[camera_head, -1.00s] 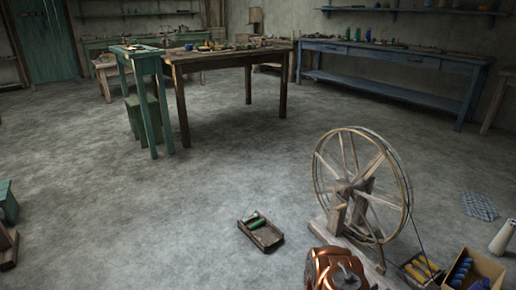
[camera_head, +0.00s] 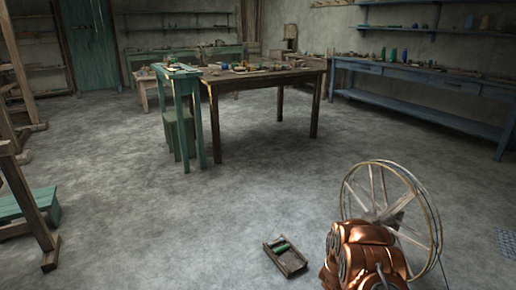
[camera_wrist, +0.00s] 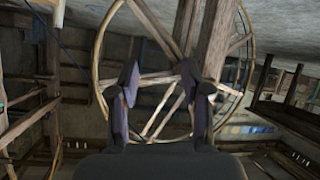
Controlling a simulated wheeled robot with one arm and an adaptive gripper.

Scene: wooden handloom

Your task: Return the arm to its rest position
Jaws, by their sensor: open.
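My arm (camera_head: 365,255) shows as copper-coloured links at the lower right of the head view, in front of the spinning wheel (camera_head: 420,205). It hides the wheel's lower left part and its base. My gripper (camera_wrist: 162,95) shows in the wrist view with its two dark fingers apart and nothing between them. The wooden spinning wheel also shows behind the fingers in the wrist view (camera_wrist: 101,60). That view is tilted, with the floor at the top. I cannot make out the gripper in the head view.
A small wooden tray (camera_head: 291,263) with a green bobbin lies on the floor left of my arm. A wooden table (camera_head: 265,81), a green stool (camera_head: 179,133) and a blue bench (camera_head: 420,100) stand farther back. Wooden beams (camera_head: 30,205) stand at the left. The middle floor is clear.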

